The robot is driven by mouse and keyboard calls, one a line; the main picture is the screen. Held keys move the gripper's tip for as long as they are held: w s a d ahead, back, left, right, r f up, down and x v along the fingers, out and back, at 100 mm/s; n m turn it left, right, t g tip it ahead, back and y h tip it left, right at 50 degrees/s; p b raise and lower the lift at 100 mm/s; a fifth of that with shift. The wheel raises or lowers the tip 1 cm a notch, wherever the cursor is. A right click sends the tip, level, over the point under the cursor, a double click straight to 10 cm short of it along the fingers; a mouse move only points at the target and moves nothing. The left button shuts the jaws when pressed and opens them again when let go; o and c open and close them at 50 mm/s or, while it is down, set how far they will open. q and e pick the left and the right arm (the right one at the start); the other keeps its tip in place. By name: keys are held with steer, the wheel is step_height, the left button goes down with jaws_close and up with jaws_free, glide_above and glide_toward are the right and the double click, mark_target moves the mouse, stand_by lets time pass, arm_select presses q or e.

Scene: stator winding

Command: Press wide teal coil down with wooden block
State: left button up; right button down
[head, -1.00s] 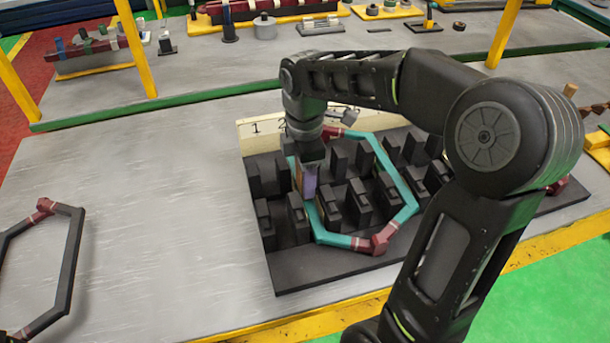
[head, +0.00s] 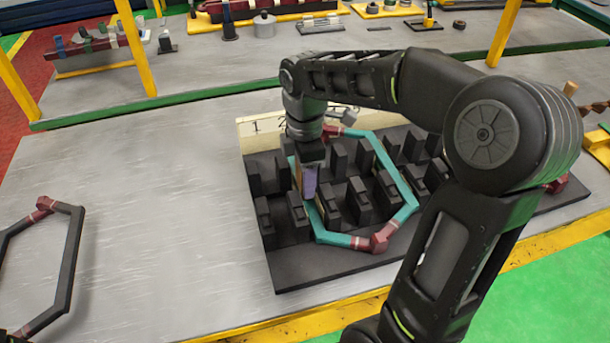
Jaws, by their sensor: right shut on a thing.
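The wide teal coil (head: 391,170) is a six-sided loop with dark red bindings at its ends. It lies around and between the black upright teeth of the black stator block (head: 340,267). My right gripper (head: 311,180) points down over the left part of the coil, shut on a block (head: 310,186) that looks purple on one face and tan at its left edge. The lower end of the block is at the coil's left side; whether it touches the coil cannot be told. The gripper hides part of the coil there.
A black coil (head: 68,265) with red bindings lies on the grey table at the left. A cream numbered strip (head: 258,128) runs behind the stator block. The table (head: 150,200) between coil and block is clear. A rear table holds several parts.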

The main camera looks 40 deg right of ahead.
stand_by(0.3)
step_height(320, 180, up, 12)
steer(key=p, duration=0.9)
steer(key=shift+f+p, duration=0.2)
steer(key=shift+p, duration=0.15)
steer(key=shift+w+f, duration=0.1)
